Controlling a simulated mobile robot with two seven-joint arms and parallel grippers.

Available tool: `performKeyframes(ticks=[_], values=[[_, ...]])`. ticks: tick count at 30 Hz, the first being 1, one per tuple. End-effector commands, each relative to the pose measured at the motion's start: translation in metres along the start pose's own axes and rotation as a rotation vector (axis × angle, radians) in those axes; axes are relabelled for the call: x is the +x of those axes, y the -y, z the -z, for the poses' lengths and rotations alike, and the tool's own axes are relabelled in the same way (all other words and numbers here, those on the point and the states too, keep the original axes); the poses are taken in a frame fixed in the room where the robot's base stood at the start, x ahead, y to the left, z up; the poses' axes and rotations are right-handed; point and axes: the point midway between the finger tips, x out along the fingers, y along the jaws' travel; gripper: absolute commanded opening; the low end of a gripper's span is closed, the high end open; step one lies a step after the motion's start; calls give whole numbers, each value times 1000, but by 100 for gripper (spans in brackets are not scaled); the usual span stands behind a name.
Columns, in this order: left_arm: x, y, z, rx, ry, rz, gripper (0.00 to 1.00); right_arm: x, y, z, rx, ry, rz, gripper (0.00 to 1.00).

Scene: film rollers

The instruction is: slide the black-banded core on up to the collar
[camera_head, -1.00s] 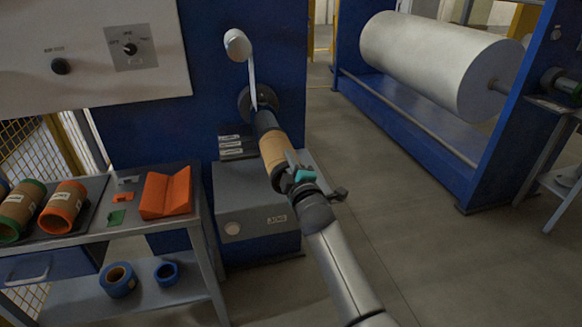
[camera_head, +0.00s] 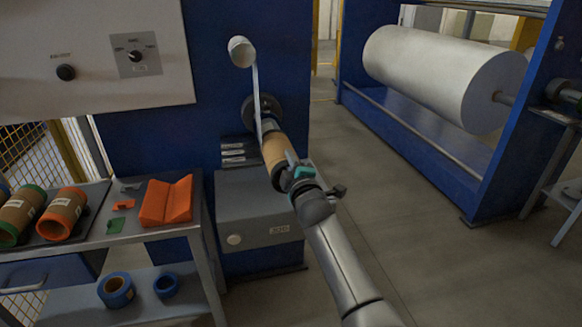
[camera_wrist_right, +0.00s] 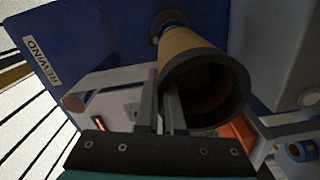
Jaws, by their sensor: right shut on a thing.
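The core (camera_head: 276,151) is a tan tube with a black band at its near end. It is around the dark shaft (camera_head: 268,126) that sticks out of the blue machine. A dark round flange (camera_head: 250,106), perhaps the collar, sits at the shaft's root. A short dark stretch shows between it and the core. My right gripper (camera_head: 292,172) is at the core's near end. In the right wrist view, the core (camera_wrist_right: 190,52) shows its open, black-rimmed end, and my right gripper's fingers (camera_wrist_right: 160,105) are shut at its lower left rim. My left gripper is not in view.
A grey box (camera_head: 255,205) stands below the shaft. A side table (camera_head: 110,240) at left holds orange- and green-banded cores and an orange cradle (camera_head: 166,201); blue-banded rings lie on its lower shelf. A large white roll (camera_head: 430,75) is at right. The floor between is clear.

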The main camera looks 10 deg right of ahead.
Motion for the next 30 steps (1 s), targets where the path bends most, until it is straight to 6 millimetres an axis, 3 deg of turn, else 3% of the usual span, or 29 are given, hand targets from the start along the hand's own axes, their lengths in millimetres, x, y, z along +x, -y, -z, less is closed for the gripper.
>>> performKeyframes(ticks=[6, 21, 22, 30], values=[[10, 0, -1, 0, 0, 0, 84, 11, 0, 0, 0, -1, -1, 0], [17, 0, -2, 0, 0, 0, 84, 16, 3, 0, 1, 0, 2, 0], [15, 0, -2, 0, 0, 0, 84, 15, 3, 0, 2, 1, 4, 9], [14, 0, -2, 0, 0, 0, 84, 15, 4, 0, 2, 2, 9, 39]])
